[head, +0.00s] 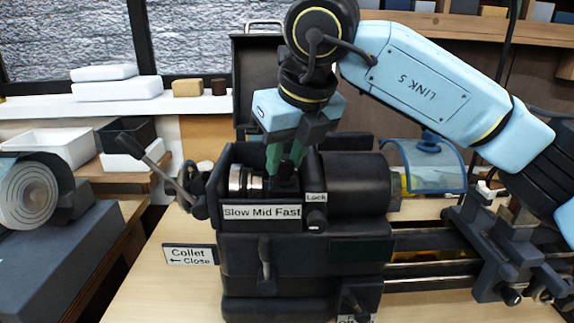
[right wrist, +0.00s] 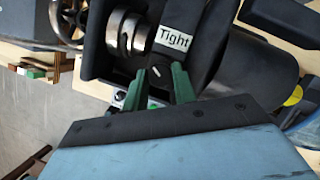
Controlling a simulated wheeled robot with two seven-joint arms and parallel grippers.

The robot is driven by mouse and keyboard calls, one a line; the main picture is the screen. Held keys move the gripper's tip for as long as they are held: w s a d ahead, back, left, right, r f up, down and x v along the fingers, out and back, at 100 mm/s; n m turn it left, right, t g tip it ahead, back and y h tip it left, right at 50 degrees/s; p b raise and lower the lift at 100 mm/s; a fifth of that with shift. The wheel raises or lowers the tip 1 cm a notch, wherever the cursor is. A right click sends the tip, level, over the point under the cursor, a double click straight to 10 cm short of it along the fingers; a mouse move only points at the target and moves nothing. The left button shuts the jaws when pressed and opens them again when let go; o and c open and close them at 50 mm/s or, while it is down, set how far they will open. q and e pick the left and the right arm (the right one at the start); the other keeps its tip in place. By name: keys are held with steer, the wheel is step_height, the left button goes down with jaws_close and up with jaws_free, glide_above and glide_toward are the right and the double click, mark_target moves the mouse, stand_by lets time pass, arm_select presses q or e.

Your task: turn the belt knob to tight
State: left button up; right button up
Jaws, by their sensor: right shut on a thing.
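The dark belt knob (right wrist: 156,72) sits inside the open top of the black lathe headstock (head: 262,250), with a short slanted white mark on it. A white label reading "Tight" (right wrist: 174,41) is just beyond it in the right wrist view. My right gripper (head: 285,170) reaches down from above into the headstock; its green fingers also show in the right wrist view (right wrist: 160,75), one on each side of the knob, shut on it. In the head view the fingers and dark housing mostly hide the knob. My left gripper is not in view.
Shiny stepped pulleys (head: 246,180) are close left of the fingers. The "Slow Mid Fast" label (head: 262,212) and the "Lock" knob (head: 316,219) are on the headstock front. A lever (head: 145,152) sticks out left; a blue clear guard (head: 432,165) stands right.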

steer(key=shift+m, duration=0.4)
steer(key=shift+m+h+b, duration=0.3)
steer(key=shift+b, duration=0.1)
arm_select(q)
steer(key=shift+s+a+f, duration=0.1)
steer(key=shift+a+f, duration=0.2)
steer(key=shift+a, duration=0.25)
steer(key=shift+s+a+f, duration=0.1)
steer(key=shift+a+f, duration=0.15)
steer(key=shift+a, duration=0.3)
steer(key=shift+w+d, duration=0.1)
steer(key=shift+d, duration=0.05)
arm_select(e)
steer(key=o, duration=0.8)
steer(key=shift+o, duration=1)
steer(key=shift+a, duration=0.15)
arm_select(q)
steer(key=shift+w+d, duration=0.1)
arm_select(e)
steer(key=shift+r, duration=0.1)
